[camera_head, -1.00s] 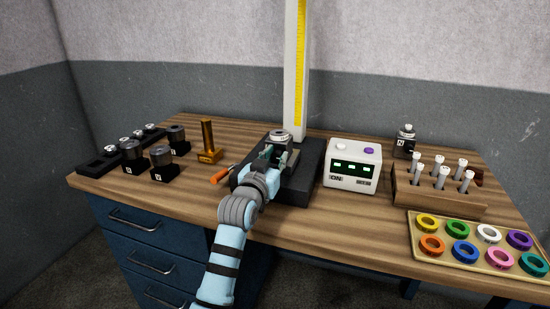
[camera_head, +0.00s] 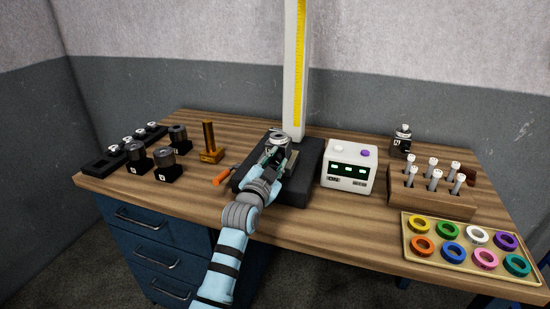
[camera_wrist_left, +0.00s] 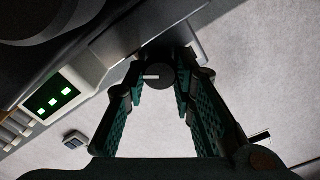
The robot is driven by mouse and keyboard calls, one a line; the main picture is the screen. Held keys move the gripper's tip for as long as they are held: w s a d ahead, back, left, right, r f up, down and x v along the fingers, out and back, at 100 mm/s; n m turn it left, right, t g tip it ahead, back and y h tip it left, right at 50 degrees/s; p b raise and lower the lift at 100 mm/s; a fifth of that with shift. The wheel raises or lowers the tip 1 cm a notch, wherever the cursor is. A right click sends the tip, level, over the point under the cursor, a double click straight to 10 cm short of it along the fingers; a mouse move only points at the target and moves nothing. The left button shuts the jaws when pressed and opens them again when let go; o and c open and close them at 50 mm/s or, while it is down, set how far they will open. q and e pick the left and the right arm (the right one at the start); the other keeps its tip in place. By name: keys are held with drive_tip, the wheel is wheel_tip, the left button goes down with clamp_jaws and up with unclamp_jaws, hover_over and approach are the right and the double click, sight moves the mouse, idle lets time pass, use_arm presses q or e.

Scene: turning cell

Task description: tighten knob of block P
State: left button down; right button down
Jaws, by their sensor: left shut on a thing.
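A block with a round silver top (camera_head: 277,138) stands on the dark base plate (camera_head: 305,172) at the foot of the tall column. Its letter is not readable, so I cannot confirm that it is block P. My left gripper (camera_head: 273,155) reaches it from the front. In the left wrist view, a round black knob (camera_wrist_left: 160,76) with a white line sits between the fingertips of my left gripper (camera_wrist_left: 162,80). The green-padded fingers are shut on it. The gripper hides much of the block in the head view. My right gripper is not in view.
A white column (camera_head: 294,70) with a yellow scale rises behind the block. A white box (camera_head: 348,178) with green displays stands close on the right. An orange-handled tool (camera_head: 222,177) and a brass post (camera_head: 209,140) are on the left. Black blocks (camera_head: 165,162) stand farther left.

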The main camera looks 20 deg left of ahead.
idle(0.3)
use_arm(q)
drive_tip(key=c, duration=1.3)
unclamp_jaws()
drive_tip(key=shift+c, duration=0.2)
